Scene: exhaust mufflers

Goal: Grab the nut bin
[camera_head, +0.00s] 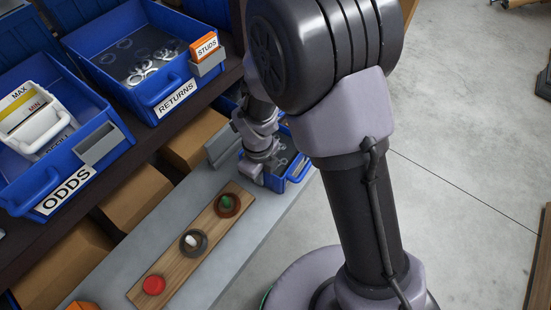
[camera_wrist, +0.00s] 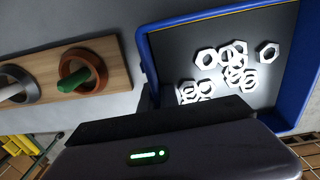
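The nut bin, a blue open bin with a dark floor and several silver hex nuts, is at the right of the wrist view; its blue rim (camera_wrist: 148,62) shows there. In the head view the bin (camera_head: 299,174) sits on the grey bench, partly hidden by my arm. My gripper (camera_head: 256,163) is low at the bin's left, near side. In the wrist view my gripper (camera_wrist: 165,118) has a dark finger pad in front of the bin's near edge, which it hides. The other finger and any contact are hidden, so I cannot tell whether it is open or shut.
A wooden board (camera_head: 217,217) with red, white and green pieces lies on the bench (camera_head: 245,240) beside the bin. On the shelf stand blue bins marked ODDS (camera_head: 22,195) and RETURNS (camera_head: 140,103). Cardboard boxes (camera_head: 135,193) sit below. Open floor (camera_head: 480,130) is at right.

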